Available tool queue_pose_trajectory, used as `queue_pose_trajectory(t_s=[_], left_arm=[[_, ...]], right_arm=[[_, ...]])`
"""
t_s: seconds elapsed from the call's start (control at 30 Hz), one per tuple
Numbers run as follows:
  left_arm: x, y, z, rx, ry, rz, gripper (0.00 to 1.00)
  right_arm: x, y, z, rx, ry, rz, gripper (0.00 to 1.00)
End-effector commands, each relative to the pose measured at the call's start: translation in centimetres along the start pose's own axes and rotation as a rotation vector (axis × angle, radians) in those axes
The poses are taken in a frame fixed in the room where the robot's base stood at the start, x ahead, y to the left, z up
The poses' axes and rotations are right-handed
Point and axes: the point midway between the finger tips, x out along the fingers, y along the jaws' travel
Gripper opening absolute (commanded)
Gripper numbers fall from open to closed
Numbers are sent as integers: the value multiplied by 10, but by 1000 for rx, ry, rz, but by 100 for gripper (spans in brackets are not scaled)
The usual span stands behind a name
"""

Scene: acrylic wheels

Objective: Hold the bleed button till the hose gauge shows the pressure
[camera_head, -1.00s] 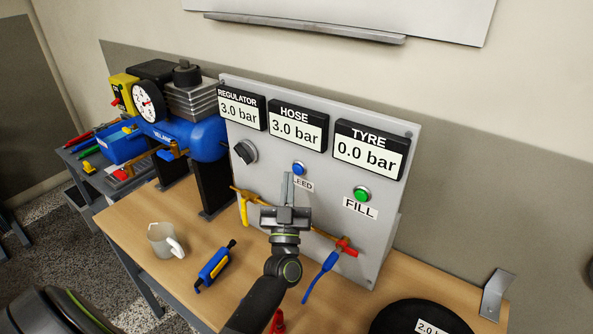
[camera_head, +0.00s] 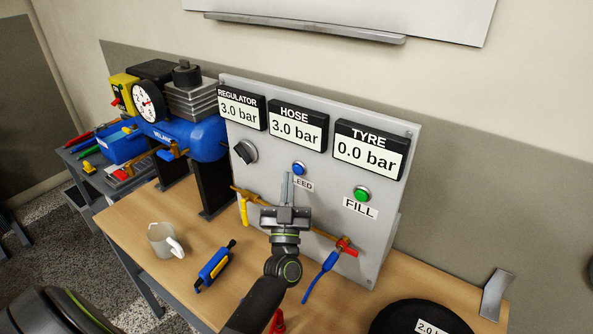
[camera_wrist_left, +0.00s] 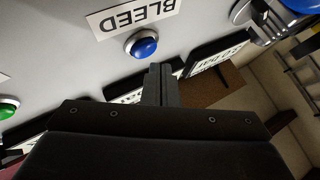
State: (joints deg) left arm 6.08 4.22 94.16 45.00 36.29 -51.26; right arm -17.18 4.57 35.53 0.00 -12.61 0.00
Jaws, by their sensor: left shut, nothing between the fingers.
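The grey panel (camera_head: 320,195) carries a blue bleed button (camera_head: 299,168), with a partly hidden BLEED label (camera_head: 303,185) below it. The hose gauge (camera_head: 298,129) reads 3.0 bar. The regulator gauge (camera_head: 241,109) reads 3.0 bar and the tyre gauge (camera_head: 370,150) reads 0.0 bar. My left gripper (camera_head: 289,176) is shut and empty, its fingertips close to the button, at its lower left in the head view. In the left wrist view the button (camera_wrist_left: 141,44) shows whole beside the fingertips (camera_wrist_left: 155,68); I cannot tell whether they touch. My right gripper is not in view.
A green fill button (camera_head: 362,194) sits right of the bleed button, and a black knob (camera_head: 244,152) to the left. Below are a brass pipe with a red valve (camera_head: 346,246) and a blue hose. A mug (camera_head: 164,240) and a blue tool (camera_head: 214,267) lie on the bench.

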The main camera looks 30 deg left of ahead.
Motion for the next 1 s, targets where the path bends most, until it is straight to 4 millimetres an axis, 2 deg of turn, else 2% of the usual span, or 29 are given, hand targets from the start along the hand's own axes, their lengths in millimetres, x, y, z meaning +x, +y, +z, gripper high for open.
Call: queue_pose_trajectory(t_s=[1.0], left_arm=[[9,6,6,0,1,0,0]], right_arm=[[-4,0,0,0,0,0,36]])
